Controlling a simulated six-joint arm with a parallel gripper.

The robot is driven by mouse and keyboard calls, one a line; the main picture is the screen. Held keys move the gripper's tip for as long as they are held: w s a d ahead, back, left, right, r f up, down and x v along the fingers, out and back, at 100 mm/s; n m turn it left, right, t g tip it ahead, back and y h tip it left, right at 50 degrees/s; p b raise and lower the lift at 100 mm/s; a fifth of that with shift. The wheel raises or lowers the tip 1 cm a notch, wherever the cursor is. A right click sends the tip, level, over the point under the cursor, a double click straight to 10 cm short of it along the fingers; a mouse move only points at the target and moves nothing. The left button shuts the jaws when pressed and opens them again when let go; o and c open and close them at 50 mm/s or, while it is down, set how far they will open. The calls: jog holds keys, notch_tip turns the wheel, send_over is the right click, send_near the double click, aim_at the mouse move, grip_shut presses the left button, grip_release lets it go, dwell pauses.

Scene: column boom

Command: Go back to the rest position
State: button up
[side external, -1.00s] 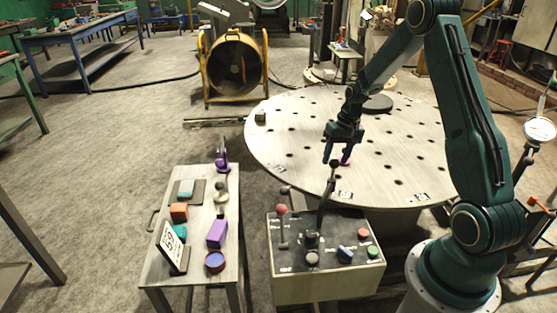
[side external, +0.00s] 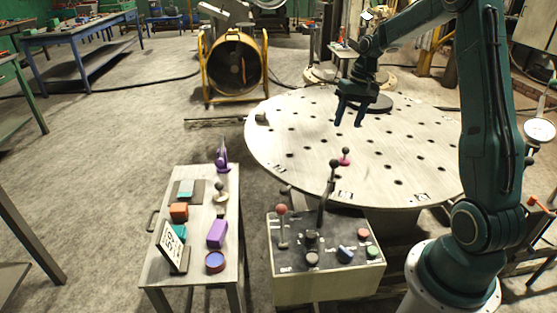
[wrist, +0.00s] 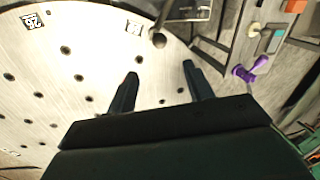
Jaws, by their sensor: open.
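My gripper (side external: 349,124) is open and empty, with its fingers pointing down above the far middle part of the round perforated table (side external: 290,150). In the wrist view, my gripper (wrist: 160,75) shows two dark fingers spread apart with nothing between them, and the round table (wrist: 60,110) lies below. A small pink knobbed piece (side external: 345,156) stands on the table, nearer the camera than my gripper and apart from it.
A control box (side external: 325,282) with levers and knobs stands at the table's near edge; its tall black lever (side external: 328,185) rises highest. A side bench (side external: 160,265) at left holds several coloured blocks and a purple piece (side external: 222,155).

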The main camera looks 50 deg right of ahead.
jog(key=shift+r, duration=0.15)
jog(key=s+a+r+n+t+h, duration=0.1)
jog(key=s+a+r+n, duration=0.15)
jog(key=a+r, duration=0.4)
jog(key=s+a+r+n+t+h, duration=0.1)
jog(key=s+a+r, duration=0.25)
jog(key=a, duration=0.55)
jog(key=s+a+r+n+t, duration=0.2)
jog(key=s+a+n, duration=0.1)
jog(key=s+a, duration=0.7)
jog(key=s, duration=0.4)
jog(key=shift+a, duration=0.25)
